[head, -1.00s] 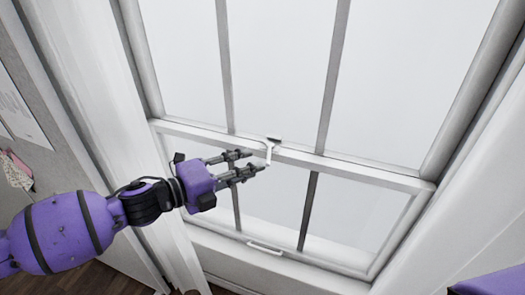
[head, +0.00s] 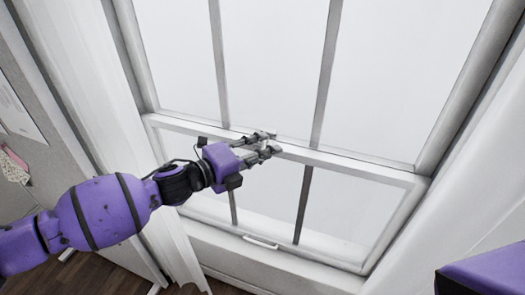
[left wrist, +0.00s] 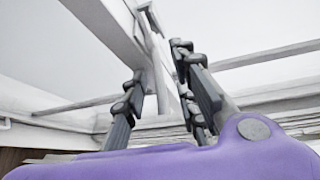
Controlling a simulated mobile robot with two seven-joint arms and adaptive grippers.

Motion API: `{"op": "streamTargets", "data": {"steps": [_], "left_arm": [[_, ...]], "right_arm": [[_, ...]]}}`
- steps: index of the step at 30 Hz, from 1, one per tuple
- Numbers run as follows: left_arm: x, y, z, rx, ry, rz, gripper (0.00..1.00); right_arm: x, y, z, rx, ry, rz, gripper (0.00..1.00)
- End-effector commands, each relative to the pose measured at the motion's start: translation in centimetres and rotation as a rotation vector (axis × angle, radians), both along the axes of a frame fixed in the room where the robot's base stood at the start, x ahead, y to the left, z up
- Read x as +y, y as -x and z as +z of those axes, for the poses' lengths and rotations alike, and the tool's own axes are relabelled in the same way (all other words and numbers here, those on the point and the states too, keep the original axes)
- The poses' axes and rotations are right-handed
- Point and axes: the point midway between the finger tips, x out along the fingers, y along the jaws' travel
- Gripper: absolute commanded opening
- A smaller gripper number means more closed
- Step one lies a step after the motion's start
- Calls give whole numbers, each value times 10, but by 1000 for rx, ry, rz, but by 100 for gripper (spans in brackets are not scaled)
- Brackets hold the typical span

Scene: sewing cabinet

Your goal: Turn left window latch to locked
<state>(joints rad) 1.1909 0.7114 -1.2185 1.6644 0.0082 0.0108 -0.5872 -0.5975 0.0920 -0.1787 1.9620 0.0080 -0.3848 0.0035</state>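The white window latch (left wrist: 157,45) shows in the left wrist view, its handle reaching down between the fingers of my left gripper. In the head view the fingers cover the latch at the middle of the window's horizontal rail. My left gripper (head: 271,142) is open at that rail, and its fingers show apart in the left wrist view (left wrist: 160,75). The right-hand finger looks close to the handle; I cannot tell whether it touches. The latch's turn angle is hard to read. My right gripper is out of view.
The window rail (head: 350,163) runs across below the upper panes. A white pull handle (head: 261,243) sits on the lower sash. White curtains (head: 120,130) hang at both sides. Part of my own body shows at the lower right.

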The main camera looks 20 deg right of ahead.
Motion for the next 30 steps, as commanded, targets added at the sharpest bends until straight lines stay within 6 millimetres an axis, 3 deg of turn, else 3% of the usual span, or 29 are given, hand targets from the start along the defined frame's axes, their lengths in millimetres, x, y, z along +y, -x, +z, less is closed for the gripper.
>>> {"op": "streamTargets", "data": {"steps": [5, 12, 24, 30], "left_arm": [[0, 0, 0, 0, 0, 0, 27], [0, 0, 0, 0, 0, 0, 0], [1, -1, 0, 0, 0, -9, 0], [6, -6, -3, -1, -1, -124, 0]], "right_arm": [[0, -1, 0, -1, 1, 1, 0], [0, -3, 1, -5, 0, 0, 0], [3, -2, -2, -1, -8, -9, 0], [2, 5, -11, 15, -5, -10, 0]]}}
